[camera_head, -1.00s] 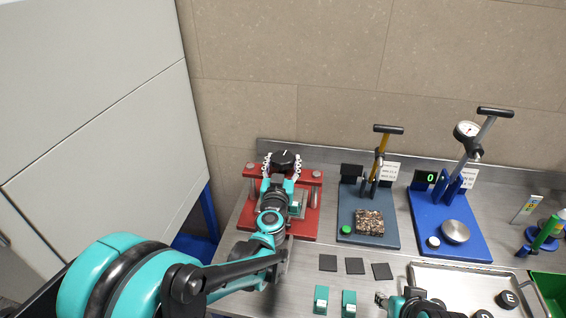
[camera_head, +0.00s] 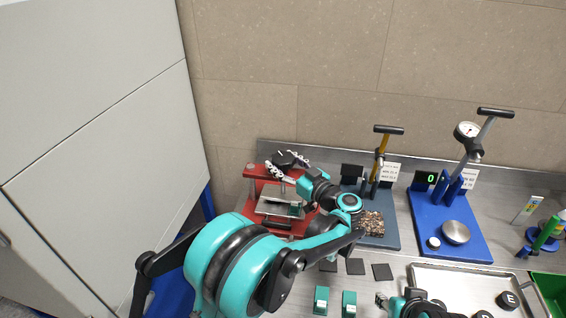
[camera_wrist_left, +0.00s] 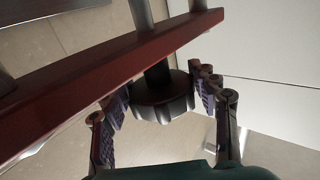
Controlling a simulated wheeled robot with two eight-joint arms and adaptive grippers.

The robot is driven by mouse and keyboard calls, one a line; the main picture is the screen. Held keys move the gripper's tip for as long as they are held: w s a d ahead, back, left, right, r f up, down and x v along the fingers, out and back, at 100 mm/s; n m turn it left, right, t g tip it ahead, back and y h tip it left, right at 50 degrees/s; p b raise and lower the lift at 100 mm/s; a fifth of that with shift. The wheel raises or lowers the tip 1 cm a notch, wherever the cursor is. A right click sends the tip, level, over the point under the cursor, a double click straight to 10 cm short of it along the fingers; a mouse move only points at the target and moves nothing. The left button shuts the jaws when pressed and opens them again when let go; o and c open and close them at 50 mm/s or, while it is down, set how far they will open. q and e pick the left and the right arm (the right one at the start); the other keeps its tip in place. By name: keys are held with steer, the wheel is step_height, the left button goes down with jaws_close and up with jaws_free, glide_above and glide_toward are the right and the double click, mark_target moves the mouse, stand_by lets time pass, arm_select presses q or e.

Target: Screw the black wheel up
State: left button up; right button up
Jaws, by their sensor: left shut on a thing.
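The black wheel (camera_head: 284,160) sits on top of the red press (camera_head: 256,171) at the back left of the bench. My left gripper (camera_head: 287,163) has one finger on each side of the wheel and is shut on it, with its wrist to the front right. In the left wrist view the wheel (camera_wrist_left: 163,98) is between the two fingers (camera_wrist_left: 160,98), beside the red crossbar (camera_wrist_left: 95,85) and on a dark shaft. My right gripper (camera_head: 384,300) is partly visible at the bottom edge, away from the press; its jaws are unclear.
A grey-blue stand (camera_head: 385,238) with a speckled block (camera_head: 371,222) is close beside my left arm. A blue gauge stand (camera_head: 470,247) is further right. Dark square pads (camera_head: 355,267) and a metal tray (camera_head: 455,274) lie in front. A tall grey panel (camera_head: 90,100) is at left.

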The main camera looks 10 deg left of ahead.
arm_select(q)
steer(key=shift+r+n+g+y, duration=0.1)
steer(key=shift+n+g+y, duration=0.4)
steer(key=shift+g, duration=0.2)
steer(key=o, duration=1.2)
steer(key=shift+w+a, duration=0.1)
steer(key=shift+c, duration=0.2)
steer(key=v, duration=1.2)
